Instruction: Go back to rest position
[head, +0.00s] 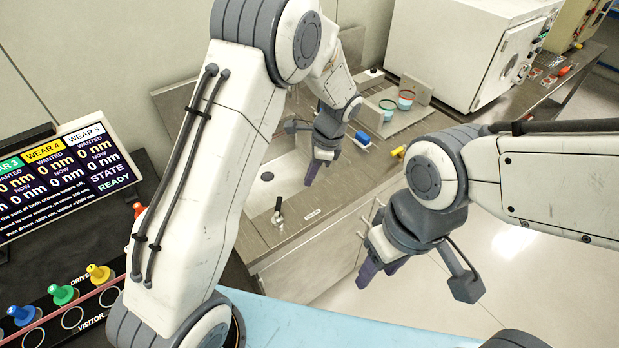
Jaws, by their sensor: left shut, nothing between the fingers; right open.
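My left gripper (312,172) is in the upper middle of the head view, over the steel bench. Its dark purple fingers point down, shut with nothing visible between them. My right gripper (375,268) is to the right of it and lower in the picture, in front of the bench cabinet, with its purple fingers open and empty. Both arms are bent and reach forward.
At left are a display screen (62,180) and coloured pegs, including a green peg (62,294). Open floor (520,240) lies at right.

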